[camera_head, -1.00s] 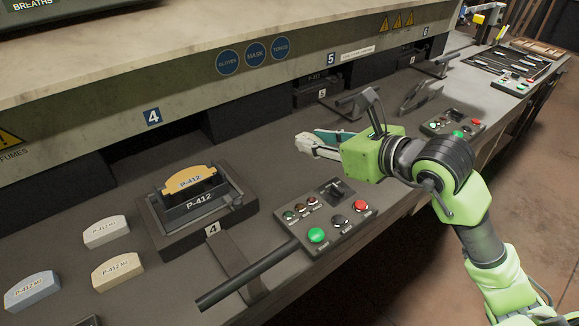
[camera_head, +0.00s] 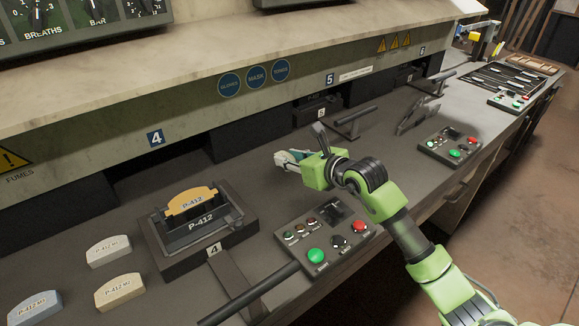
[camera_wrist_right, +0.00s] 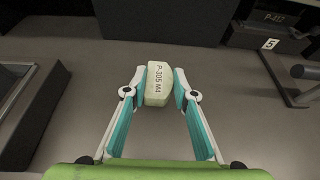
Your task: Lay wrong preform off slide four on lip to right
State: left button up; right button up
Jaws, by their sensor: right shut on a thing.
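My right gripper (camera_head: 280,158) is over the grey lip (camera_head: 250,180), to the right of slide four. In the right wrist view its fingers (camera_wrist_right: 158,88) are shut on the sides of a pale cream preform (camera_wrist_right: 158,84) marked P-305 M4. I cannot tell if the preform touches the lip. In the head view it is hard to make out among the fingers. Slide four (camera_head: 165,262), with tag 4, bears a block marked P-412 and an orange-yellow piece (camera_head: 192,201) marked P-412 on it. My left gripper is not in view.
A control panel (camera_head: 325,238) with buttons and a dark bar handle (camera_head: 250,293) lie in front. Station five's fixture (camera_head: 318,107) and handle (camera_head: 355,120) are behind. White (camera_head: 108,250), cream (camera_head: 119,291) and bluish (camera_head: 35,307) preforms stand at left. The lip around the gripper is bare.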

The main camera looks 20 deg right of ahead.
jog(key=f+p, duration=0.1)
jog(key=f, duration=0.2)
jog(key=shift+w+f, duration=0.15)
jog(key=shift+w, duration=0.05)
jog(key=shift+f, duration=0.1)
jog(key=shift+f, duration=0.1)
jog(key=o, duration=1.2)
jog(key=b+v, duration=0.1)
jog(key=v, duration=1.1)
jog(key=shift+b, duration=0.35)
